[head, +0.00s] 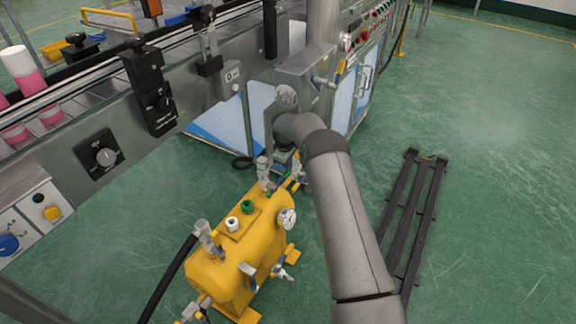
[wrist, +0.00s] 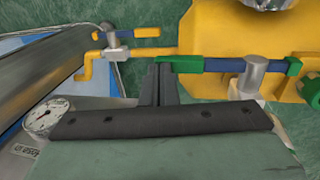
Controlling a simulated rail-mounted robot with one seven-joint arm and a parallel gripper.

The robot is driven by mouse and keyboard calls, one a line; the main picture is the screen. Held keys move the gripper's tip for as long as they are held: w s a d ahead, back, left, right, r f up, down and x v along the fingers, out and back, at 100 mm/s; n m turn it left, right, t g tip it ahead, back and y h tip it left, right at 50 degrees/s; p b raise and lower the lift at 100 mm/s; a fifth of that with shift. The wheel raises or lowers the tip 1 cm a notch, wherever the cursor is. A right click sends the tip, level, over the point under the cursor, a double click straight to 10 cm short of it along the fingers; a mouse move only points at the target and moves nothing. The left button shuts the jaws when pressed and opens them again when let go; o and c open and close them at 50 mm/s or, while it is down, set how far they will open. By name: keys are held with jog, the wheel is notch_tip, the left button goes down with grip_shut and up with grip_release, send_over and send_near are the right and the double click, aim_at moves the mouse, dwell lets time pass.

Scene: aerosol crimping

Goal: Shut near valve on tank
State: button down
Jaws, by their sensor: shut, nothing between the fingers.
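The yellow tank (head: 232,262) stands on the floor; part of it shows at the right of the wrist view (wrist: 215,28). My gripper (wrist: 160,70) is shut and empty. Its dark fingertips are right beside the green end of a blue valve lever (wrist: 222,66); I cannot tell if they touch. The lever crosses a silver stem (wrist: 249,78). Another valve with a blue and yellow handle (wrist: 128,34) sits farther left. In the head view my arm partly hides the tank's far end. A blue-handled valve (head: 249,275) is on the tank's front side.
A steel machine cabinet (head: 300,75) stands just behind the tank. A conveyor (head: 95,95) runs along the left. A pressure gauge (head: 287,219) sticks out of the tank. A black floor rack (head: 415,215) lies at the right, with open green floor beyond.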

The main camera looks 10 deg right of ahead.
jog(key=shift+d+f, duration=0.1)
jog(key=shift+f, duration=0.2)
dwell(0.4)
